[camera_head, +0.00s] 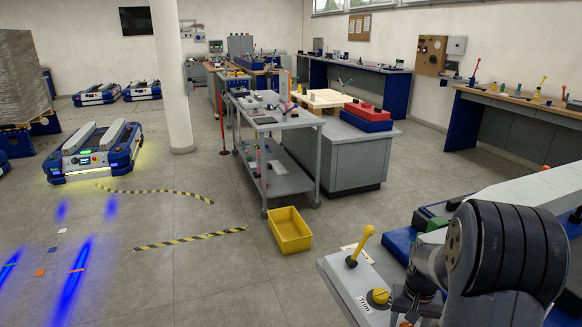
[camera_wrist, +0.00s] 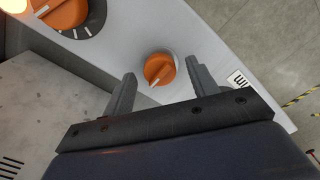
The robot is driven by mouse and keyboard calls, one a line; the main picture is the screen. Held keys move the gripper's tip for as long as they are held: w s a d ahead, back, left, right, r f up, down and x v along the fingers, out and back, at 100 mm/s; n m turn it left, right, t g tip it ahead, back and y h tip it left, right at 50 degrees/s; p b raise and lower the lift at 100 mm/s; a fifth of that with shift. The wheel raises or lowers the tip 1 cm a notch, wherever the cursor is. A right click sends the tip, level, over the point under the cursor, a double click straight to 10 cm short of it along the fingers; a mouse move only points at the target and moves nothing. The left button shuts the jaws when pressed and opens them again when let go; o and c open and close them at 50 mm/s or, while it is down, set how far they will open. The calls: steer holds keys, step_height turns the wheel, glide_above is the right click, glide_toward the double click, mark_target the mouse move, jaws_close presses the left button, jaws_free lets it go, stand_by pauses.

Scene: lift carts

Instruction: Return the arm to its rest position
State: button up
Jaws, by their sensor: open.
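My arm reaches in from the lower right of the head view, its large dark joint bent over a grey control panel (camera_head: 345,290). The wrist part hangs down at the bottom edge, where the fingers are hard to make out. In the wrist view my gripper (camera_wrist: 160,70) is open, its two grey fingers apart. A small orange knob (camera_wrist: 158,70) with a white pointer line shows between the fingertips on the light panel face. I cannot tell whether the fingers touch it. Nothing is seen held.
A yellow lever (camera_head: 360,246) and a yellow knob (camera_head: 380,296) stand on the panel beside my wrist. A larger orange dial (camera_wrist: 62,12) is at the wrist view's upper left. A yellow bin (camera_head: 289,230) and a grey cart (camera_head: 262,190) stand beyond. Open floor lies left.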

steer(key=m, duration=0.8)
steer(key=shift+b, duration=0.3)
steer(key=shift+r+m, duration=0.25)
steer(key=shift+m, duration=0.15)
steer(key=shift+r, duration=0.95)
